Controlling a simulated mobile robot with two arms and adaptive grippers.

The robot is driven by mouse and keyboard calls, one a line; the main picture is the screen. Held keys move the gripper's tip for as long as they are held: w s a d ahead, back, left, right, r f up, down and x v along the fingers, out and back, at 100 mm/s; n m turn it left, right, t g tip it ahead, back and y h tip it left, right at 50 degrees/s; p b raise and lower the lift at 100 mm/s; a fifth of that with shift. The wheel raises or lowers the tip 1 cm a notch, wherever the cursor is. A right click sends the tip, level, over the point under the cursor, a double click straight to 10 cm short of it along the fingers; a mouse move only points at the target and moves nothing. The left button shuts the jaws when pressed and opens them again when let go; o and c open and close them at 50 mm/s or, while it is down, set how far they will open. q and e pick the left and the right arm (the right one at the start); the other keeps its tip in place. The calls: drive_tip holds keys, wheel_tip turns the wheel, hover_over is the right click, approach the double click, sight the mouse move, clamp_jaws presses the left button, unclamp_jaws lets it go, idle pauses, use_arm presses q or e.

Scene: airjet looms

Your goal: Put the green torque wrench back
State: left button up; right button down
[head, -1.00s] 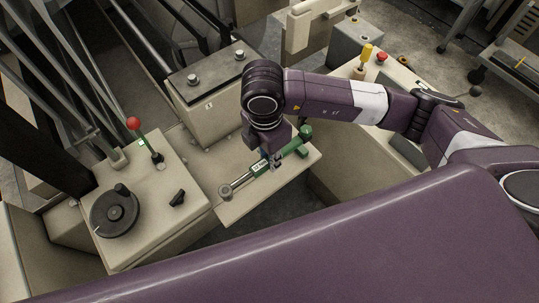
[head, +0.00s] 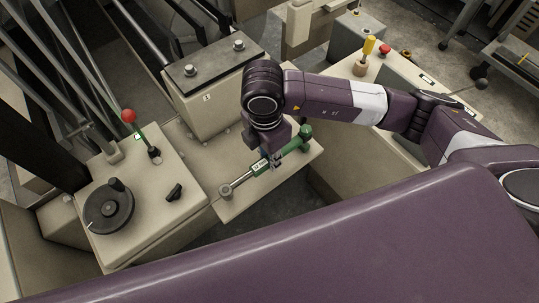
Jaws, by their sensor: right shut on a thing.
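The green torque wrench (head: 297,145) shows in the head view with a green handle at the upper right and a metal head at the lower left. It lies slantwise over the beige plate (head: 238,207) in the middle of the machine. I cannot tell whether it touches the plate. My right gripper (head: 275,160) points down at the wrench's middle and is shut on it. The wrist above hides part of the gripper's fingers. My left gripper is not in view.
A beige box with two bolts (head: 213,90) stands just behind the plate. At left is a console with a black handwheel (head: 108,207) and a red-knobbed lever (head: 129,117). Dark floor shows below the plate.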

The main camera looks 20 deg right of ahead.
drive_tip(key=shift+f+b, duration=0.75)
drive_tip(key=shift+f, duration=0.2)
drive_tip(key=c, duration=1.2)
unclamp_jaws()
drive_tip(key=shift+r, duration=0.15)
drive_tip(key=r+p, duration=0.2)
drive_tip(key=r, duration=0.1)
drive_tip(key=r+p, duration=0.2)
drive_tip(key=shift+a+r, duration=0.2)
drive_tip(key=shift+r, duration=0.2)
drive_tip(key=shift+r, duration=0.1)
drive_tip(key=r, duration=1.1)
drive_tip(key=shift+s+a+r, duration=0.2)
drive_tip(key=shift+a+r, duration=0.1)
drive_tip(key=shift+r, duration=0.1)
